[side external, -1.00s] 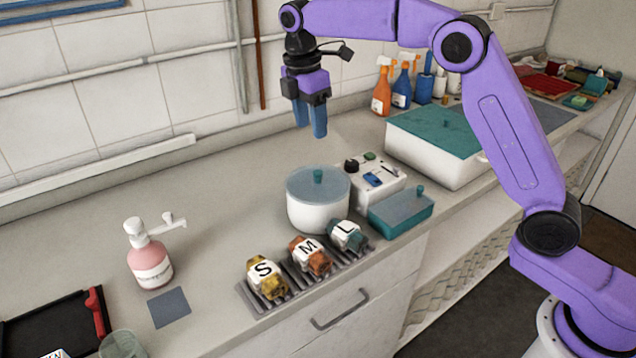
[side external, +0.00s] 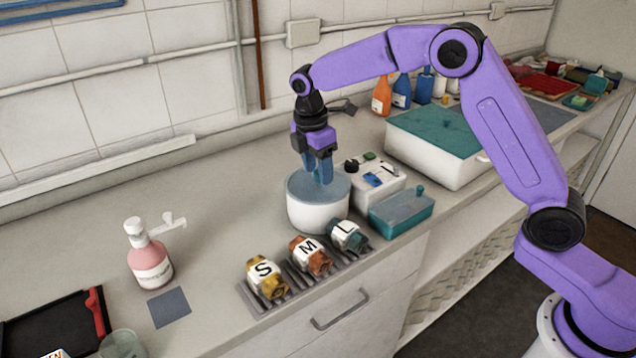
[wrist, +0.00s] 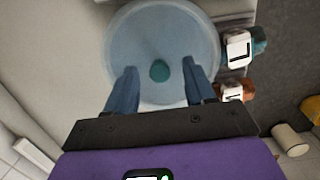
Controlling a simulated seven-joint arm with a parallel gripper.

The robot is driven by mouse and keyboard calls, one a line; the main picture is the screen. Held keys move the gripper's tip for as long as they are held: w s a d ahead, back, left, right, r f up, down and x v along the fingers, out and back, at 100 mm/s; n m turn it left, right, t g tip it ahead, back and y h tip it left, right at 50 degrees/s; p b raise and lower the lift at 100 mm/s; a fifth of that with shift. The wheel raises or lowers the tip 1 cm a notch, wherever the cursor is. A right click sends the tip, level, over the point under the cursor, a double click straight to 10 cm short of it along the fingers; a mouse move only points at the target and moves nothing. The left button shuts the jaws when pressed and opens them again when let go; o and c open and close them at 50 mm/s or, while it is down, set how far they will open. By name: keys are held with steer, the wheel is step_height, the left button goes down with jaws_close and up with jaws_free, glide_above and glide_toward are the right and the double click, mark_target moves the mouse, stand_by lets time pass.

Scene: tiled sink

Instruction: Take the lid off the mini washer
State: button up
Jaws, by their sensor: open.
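The mini washer is a round white tub (side external: 314,215) on the counter. Its translucent blue lid (side external: 300,186) covers the top. The lid's teal knob (wrist: 159,70) shows in the wrist view, near the lid's middle; in the side view the fingers hide it. My gripper (side external: 320,178) points down right over the lid. In the wrist view the blue fingers of my gripper (wrist: 161,80) are apart, one on each side of the knob and not closed on it.
A white control box (side external: 376,182) and a teal-lidded container (side external: 402,212) stand right of the tub. Several labelled bundles (side external: 309,256) lie on a grey rack in front. A pink pump bottle (side external: 149,258) stands left. The counter between bottle and tub is clear.

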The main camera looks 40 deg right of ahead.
jaws_close()
stand_by(0.3)
